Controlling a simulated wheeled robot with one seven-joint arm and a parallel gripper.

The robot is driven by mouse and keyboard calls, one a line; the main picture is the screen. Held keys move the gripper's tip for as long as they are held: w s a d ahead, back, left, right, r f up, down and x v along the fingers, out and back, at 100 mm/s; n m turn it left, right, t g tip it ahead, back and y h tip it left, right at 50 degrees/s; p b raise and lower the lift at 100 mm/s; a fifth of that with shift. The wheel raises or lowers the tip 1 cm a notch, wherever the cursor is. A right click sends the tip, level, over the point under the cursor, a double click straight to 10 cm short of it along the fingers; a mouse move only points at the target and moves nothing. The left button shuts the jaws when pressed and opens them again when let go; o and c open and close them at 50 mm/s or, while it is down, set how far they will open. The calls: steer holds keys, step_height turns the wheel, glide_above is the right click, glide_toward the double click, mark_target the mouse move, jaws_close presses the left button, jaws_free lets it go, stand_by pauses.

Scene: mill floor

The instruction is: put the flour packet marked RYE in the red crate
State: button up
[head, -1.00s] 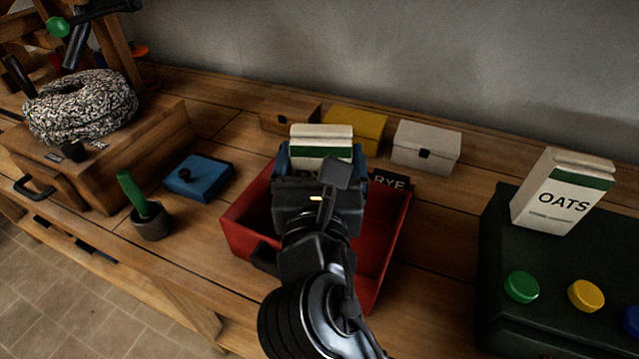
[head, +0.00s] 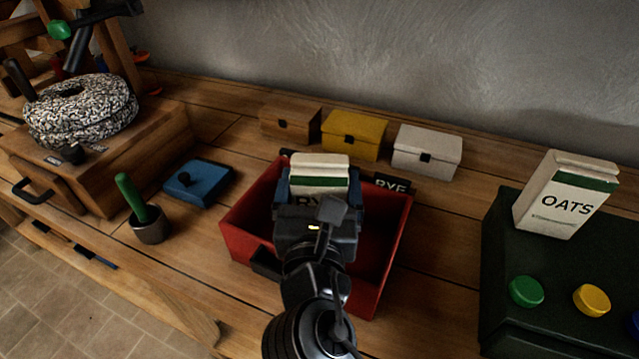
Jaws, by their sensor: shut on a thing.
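The RYE flour packet (head: 320,174) is white with a green band and dark lettering, partly hidden by my gripper. My gripper (head: 318,190) is shut on the packet, with blue finger parts at its sides. The packet is upright over the back left part of the red crate (head: 386,255); whether its base touches the crate floor is hidden. A dark sign marked RYE (head: 392,184) stands at the crate's back edge.
An OATS packet (head: 567,195) stands on a dark green box with coloured buttons (head: 526,291) at right. Brown, yellow (head: 354,135) and white (head: 426,151) boxes line the back. A blue lidded box (head: 199,182) and a mortar (head: 150,228) are left.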

steer(key=shift+f, duration=0.7)
steer(key=o, duration=1.1)
steer(key=shift+d+f, duration=0.1)
steer(key=shift+f, duration=0.1)
steer(key=shift+r, duration=0.15)
steer(key=s, duration=0.4)
steer(key=s+r, duration=0.1)
steer(key=s, duration=0.7)
steer(key=shift+r+b, duration=0.3)
steer(key=shift+b, duration=0.1)
